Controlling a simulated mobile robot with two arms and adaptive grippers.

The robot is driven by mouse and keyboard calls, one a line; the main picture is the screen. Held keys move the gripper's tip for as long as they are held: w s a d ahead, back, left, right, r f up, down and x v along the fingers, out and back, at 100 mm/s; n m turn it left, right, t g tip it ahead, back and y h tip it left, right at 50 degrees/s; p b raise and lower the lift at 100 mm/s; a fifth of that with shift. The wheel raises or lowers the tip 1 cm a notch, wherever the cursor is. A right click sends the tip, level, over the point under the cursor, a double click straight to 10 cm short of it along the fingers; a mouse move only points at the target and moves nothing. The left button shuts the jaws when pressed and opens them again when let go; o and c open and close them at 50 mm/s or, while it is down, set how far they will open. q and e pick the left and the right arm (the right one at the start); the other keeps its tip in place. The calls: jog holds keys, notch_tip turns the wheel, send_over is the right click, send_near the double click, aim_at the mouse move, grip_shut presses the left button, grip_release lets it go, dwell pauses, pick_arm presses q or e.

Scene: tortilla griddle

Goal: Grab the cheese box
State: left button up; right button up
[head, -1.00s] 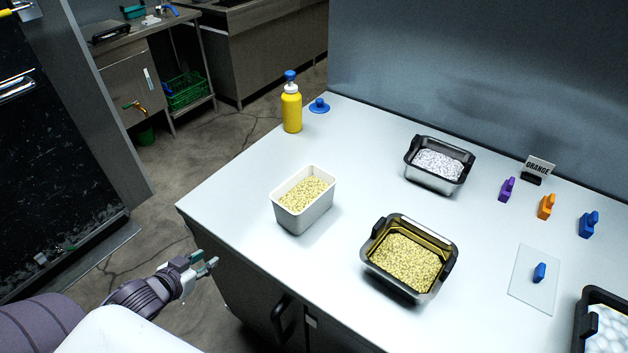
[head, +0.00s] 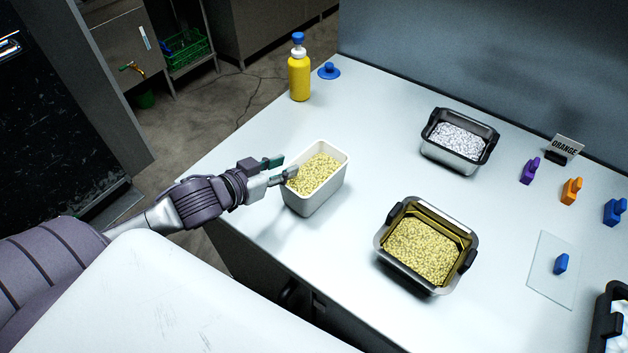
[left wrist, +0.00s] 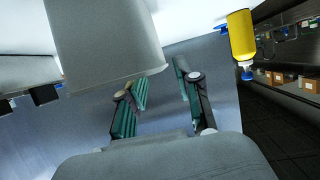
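A white box (head: 316,197) filled with pale yellow shreds, which look like cheese, stands upright on the counter in the head view. My left gripper (head: 281,168) is at its left rim, with the fingertips close to the wall. I cannot tell if they touch it. In the left wrist view, the box's white wall (left wrist: 105,45) fills the upper left, and the left gripper (left wrist: 164,88) is open, with its green-padded fingers apart and nothing between them. My right gripper is not in view.
On the white counter (head: 250,135), a metal tray with yellow bits (head: 420,252) stands right of the box, and a metal tray with white bits (head: 457,140) behind it. A yellow bottle (head: 299,77) stands farther back.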

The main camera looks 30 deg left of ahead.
aim_at(299, 157)
pick_arm(q)
jog(key=x, duration=0.1)
jog(key=p+x, duration=0.1)
jog(key=x, duration=0.2)
jog(key=shift+w+r, duration=0.25)
jog(key=shift+w, duration=0.25)
jog(key=shift+w+d+f, duration=0.2)
jog(key=shift+w+f, duration=0.1)
jog(key=shift+w, duration=0.1)
grip_shut()
